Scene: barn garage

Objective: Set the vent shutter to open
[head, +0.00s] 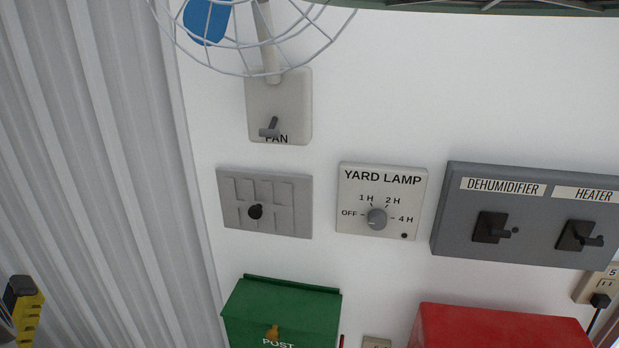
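The vent shutter appears to be the grey plate (292,222) on the white wall, left of the yard lamp panel. It has upright slots that look grey, with no dark gaps showing. A round black knob (255,211) sits low on it, left of the plate's middle. The plate carries no readable label. My gripper is not in view, and nothing touches the plate or knob.
A fan switch plate (279,105) and caged fan (265,38) are above. The yard lamp dial (376,219) and dehumidifier-heater box (535,216) are right. A green post box (281,312) and red box (500,328) are below. A yellow-black object (26,312) is lower left.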

